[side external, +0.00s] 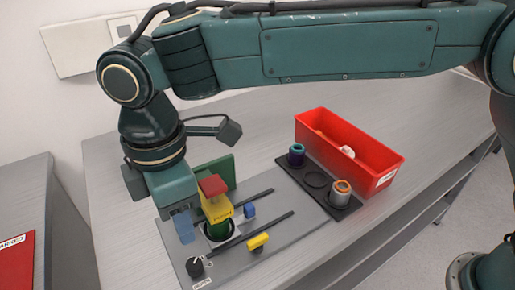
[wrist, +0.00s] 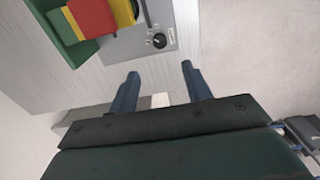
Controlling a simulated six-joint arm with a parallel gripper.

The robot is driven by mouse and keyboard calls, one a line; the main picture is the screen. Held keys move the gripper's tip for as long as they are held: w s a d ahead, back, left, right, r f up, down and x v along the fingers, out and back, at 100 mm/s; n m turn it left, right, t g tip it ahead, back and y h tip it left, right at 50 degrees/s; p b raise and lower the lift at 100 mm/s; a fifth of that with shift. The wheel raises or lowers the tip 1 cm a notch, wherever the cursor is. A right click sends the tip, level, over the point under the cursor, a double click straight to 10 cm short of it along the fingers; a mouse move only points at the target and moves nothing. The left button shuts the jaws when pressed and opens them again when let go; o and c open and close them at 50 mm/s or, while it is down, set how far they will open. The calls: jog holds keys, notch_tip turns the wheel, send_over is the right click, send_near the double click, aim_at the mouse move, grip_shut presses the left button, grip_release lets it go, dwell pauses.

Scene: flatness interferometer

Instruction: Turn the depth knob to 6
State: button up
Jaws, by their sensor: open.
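The depth knob (side external: 195,266) is a small black dial at the near left corner of the grey panel, with a label below it. It also shows in the wrist view (wrist: 159,40), ahead of my fingertips, with a light mark on its top. The number it points to is too small to read. My gripper (wrist: 160,69) is open and empty, its two blue fingers apart, and the knob lies between their lines but beyond the tips. In the side view my gripper (side external: 185,230) hangs above and behind the knob, not touching it; one finger is hard to make out.
Close to my gripper stand a yellow and red push piece (side external: 216,207) and a green plate (side external: 222,170). A black tray (side external: 315,180) and red bin (side external: 378,181) stand to the right.

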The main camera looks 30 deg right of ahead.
aim_at(194, 264)
jog(key=shift+f, duration=0.1)
jog(key=shift+f, duration=6.8)
jog(key=c, duration=1)
jog(key=shift+m, duration=2.2)
